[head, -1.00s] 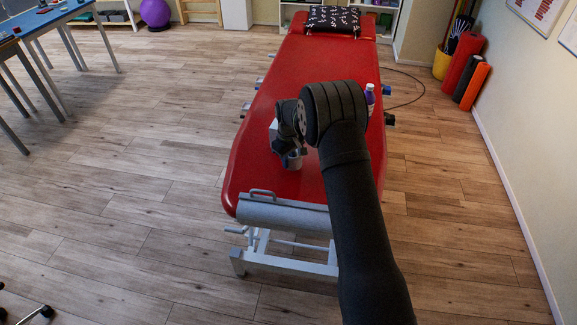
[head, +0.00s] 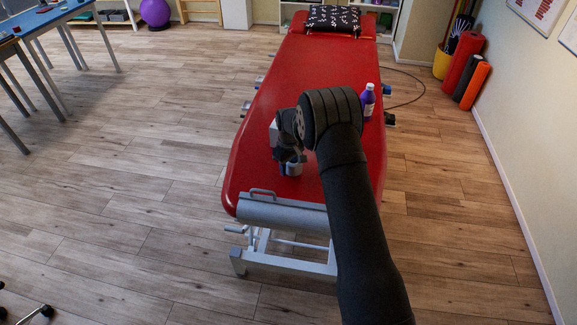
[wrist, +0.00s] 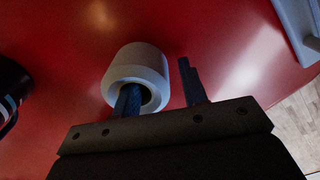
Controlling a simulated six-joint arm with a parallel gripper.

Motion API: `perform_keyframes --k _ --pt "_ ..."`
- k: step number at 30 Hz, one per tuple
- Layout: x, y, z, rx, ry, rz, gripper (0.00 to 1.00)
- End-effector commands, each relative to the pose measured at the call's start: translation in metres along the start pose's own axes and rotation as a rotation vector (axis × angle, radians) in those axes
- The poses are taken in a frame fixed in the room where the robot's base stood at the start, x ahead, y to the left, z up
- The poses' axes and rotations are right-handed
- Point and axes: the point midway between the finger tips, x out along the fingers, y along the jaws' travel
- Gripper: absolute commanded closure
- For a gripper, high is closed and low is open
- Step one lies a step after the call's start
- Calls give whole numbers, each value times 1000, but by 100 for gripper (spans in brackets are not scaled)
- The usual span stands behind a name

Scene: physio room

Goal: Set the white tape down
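The white tape (head: 291,169) is a thick pale roll at the near part of the red treatment couch, just below my gripper (head: 291,150) in the head view. The wrist view shows the roll (wrist: 138,75) with its hole facing my gripper (wrist: 160,92). One finger reaches into the hole and the other stands outside the roll, to its right. A gap shows between the outer finger and the roll, so my gripper looks open around the roll's wall. The roll appears to rest on the couch, though its contact is partly hidden.
The red couch (head: 262,135) is mostly clear around the roll. A purple bottle (head: 367,103) stands near its right edge, beside my arm. A dark striped object (wrist: 10,92) is at the left of the wrist view. A patterned pillow (head: 333,19) lies at the far end.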

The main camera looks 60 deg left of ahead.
Motion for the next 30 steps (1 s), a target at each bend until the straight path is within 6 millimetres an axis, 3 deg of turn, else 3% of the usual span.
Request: perform_keyframes --k 5,18,24,30 --pt "-18 0 0 0 1 1 61" --pt "-105 0 0 0 1 1 61" --pt "-122 0 0 0 0 0 61" --pt "-123 0 0 0 -1 0 61"
